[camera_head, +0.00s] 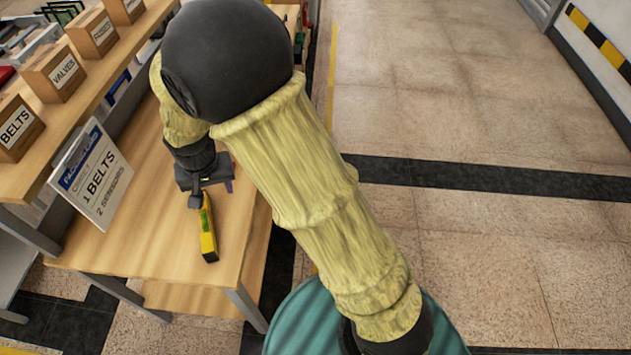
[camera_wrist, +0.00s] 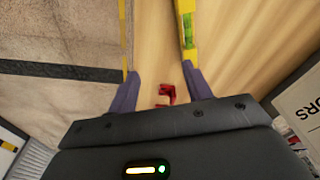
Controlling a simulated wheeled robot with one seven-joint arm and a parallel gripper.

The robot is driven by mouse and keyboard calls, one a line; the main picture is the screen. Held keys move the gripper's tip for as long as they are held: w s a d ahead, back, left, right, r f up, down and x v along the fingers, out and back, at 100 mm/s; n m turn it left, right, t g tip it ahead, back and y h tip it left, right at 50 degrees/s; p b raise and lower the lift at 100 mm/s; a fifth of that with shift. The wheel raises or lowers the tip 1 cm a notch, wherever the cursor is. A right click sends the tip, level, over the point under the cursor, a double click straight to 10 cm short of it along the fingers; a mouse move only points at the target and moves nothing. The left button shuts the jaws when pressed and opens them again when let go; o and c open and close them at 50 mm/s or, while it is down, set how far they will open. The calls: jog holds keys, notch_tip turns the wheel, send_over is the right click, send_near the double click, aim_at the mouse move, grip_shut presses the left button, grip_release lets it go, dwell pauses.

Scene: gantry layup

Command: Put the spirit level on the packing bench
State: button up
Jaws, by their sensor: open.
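The spirit level (camera_head: 208,232) is a yellow bar with black parts, lying on a wooden bench top (camera_head: 150,235). In the wrist view the level (camera_wrist: 187,25), with its green vial, runs up from the tip of my right finger. My gripper (camera_wrist: 160,80) is open, low over the bench, with its fingers apart. The level is in line with the right finger, not centred between the two; I cannot tell if they touch. In the head view my gripper (camera_head: 203,185) covers the level's far end. No label shows whether this is the packing bench.
A small red object (camera_wrist: 166,95) lies between my fingers in the wrist view. A sign reading BELTS and SENSORS (camera_head: 92,175) stands at the bench's left. A raised shelf carries labelled boxes, including BELTS (camera_head: 15,128) and VALVES (camera_head: 55,72). Open floor (camera_head: 480,250) lies to the right.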

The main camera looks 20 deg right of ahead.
jog(key=s+d+r, duration=0.2)
jog(key=s+d, duration=0.3)
jog(key=d, duration=0.6)
jog(key=s+d+r, duration=0.3)
jog(key=s+d, duration=0.2)
jog(key=d, duration=0.6)
jog(key=shift+s+d+r+t, duration=0.25)
jog(key=shift+d+r+t, duration=0.05)
jog(key=shift+t, duration=0.1)
jog(key=c, duration=0.3)
jog(key=shift+w+a, duration=0.1)
